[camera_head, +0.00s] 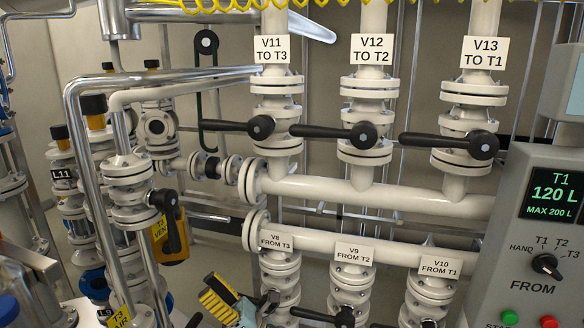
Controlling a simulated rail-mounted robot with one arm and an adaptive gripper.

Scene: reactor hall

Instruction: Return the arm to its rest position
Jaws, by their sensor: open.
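My gripper (232,302) appears to be the yellow and black ribbed part with a grey body at the bottom edge, left of centre. It is open, and most of it and my arm are cut off by the frame. It is next to the valve labelled V8 FROM T3 (280,268), close to a black part there. I cannot tell whether it touches that part. Nothing is seen held in it.
Valves V11 (271,88), V12 (369,90) and V13 (475,92) have black handles pointing left. V9 (352,282) and V10 (433,290) stand right of V8. A control panel (535,235) is at right. Bent metal pipes (88,180) crowd the left.

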